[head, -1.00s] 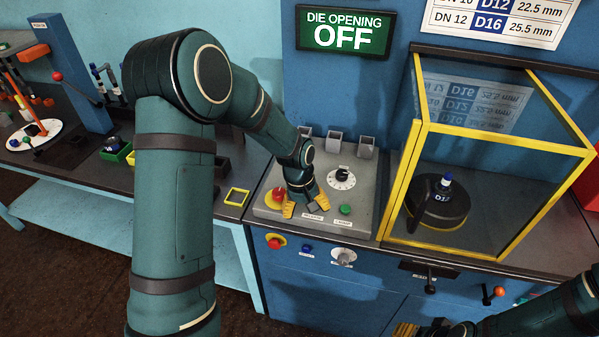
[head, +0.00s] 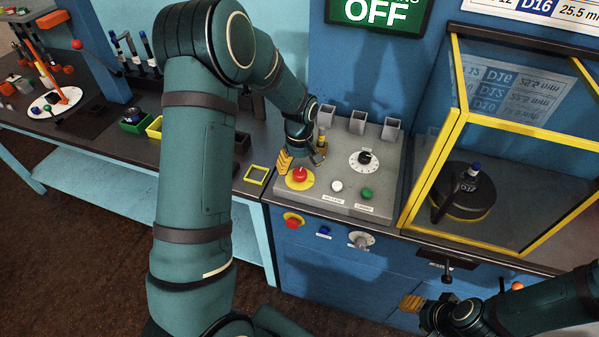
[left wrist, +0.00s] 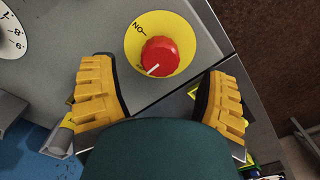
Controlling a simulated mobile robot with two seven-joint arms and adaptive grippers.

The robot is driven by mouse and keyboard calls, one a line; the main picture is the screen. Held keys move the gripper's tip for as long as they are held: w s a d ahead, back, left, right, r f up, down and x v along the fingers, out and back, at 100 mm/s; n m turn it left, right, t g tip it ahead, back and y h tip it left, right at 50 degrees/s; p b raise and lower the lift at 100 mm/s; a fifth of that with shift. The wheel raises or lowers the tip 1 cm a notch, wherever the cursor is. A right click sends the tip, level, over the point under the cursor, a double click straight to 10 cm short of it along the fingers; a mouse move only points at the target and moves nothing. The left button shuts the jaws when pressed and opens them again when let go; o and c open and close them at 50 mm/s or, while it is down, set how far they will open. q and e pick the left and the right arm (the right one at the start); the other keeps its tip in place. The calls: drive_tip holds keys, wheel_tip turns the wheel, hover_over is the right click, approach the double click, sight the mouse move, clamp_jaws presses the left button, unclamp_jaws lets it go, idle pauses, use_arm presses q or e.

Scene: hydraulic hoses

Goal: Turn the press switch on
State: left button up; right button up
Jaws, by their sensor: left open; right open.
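The press switch, a red knob on a yellow disc, sits at the left of the grey control panel's top in the head view (head: 300,175). It also shows in the left wrist view (left wrist: 160,56), where its white mark points to the lower left, away from the word ON on the disc's upper left. My left gripper (head: 302,160) is open and empty just behind the knob in the head view; in the left wrist view its yellow fingers (left wrist: 163,72) are spread wide to either side of the knob. My right gripper (head: 428,307) is open at the lower right, partly hidden.
The panel (head: 345,190) also carries a white button (head: 337,186), a green button (head: 367,194) and a black-and-white dial (head: 364,160). Grey holders (head: 358,122) stand behind. A yellow-framed guard (head: 432,167) is to the right. A red knob (head: 292,220) is on the front face.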

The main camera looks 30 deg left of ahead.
sight(299, 171)
use_arm(q)
drive_tip(key=shift+f, duration=1.6)
drive_tip(key=c, duration=1.2)
